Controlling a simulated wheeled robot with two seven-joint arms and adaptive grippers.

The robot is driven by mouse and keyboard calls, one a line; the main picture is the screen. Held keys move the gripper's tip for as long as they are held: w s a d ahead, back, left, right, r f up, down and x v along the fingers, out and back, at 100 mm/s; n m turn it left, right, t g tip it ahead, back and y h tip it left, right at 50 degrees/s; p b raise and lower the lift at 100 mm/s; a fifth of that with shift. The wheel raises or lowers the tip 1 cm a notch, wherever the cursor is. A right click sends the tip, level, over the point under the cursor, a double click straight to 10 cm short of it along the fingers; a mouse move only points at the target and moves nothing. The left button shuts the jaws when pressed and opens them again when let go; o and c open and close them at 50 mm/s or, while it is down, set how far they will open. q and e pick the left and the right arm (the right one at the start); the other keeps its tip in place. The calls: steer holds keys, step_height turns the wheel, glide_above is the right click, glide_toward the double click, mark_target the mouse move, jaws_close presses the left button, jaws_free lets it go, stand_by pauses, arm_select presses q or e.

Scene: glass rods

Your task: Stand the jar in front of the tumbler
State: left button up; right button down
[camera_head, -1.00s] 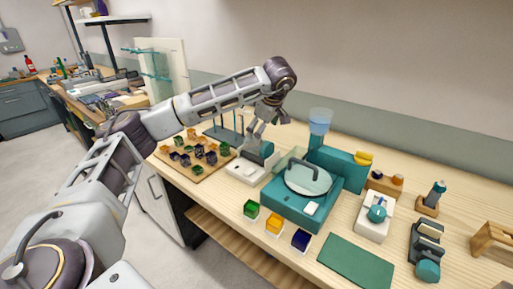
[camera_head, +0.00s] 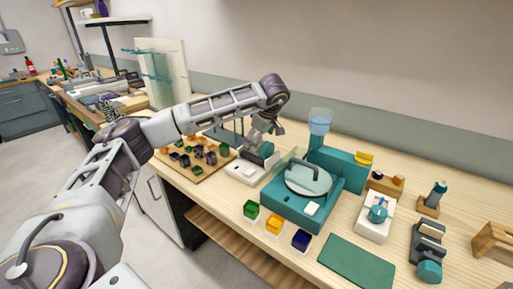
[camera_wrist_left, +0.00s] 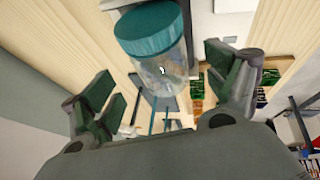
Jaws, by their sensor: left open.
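The jar (camera_wrist_left: 160,65), a clear body with a teal lid, shows in the left wrist view between and ahead of my left gripper's spread fingers. My left gripper (camera_wrist_left: 170,90) is open, with visible space between the jar and the fingers. In the head view my left gripper (camera_head: 254,141) points down beside a white base (camera_head: 246,170) with a dark teal cylinder (camera_head: 266,150) on it, perhaps the tumbler. I cannot make out the jar there; the gripper may hide it. My right gripper is not in view.
A teal machine with a round disc (camera_head: 308,181) and a clear blue cup (camera_head: 320,121) stands right of the gripper. A wooden board (camera_head: 205,170) with several glass pieces lies left. Three coloured cubes line the front edge, near a green mat (camera_head: 357,262).

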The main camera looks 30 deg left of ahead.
arm_select(q)
steer(key=shift+x, duration=2.05)
steer(key=shift+s, duration=0.1)
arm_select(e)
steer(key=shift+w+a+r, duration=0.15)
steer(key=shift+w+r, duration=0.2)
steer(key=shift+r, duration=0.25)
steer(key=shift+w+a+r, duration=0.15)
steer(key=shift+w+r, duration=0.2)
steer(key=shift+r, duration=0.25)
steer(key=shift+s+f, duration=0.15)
arm_select(q)
steer(key=shift+c, duration=0.4)
steer(key=c, duration=1.4)
steer(key=shift+o, duration=0.2)
steer(key=shift+r, duration=0.15)
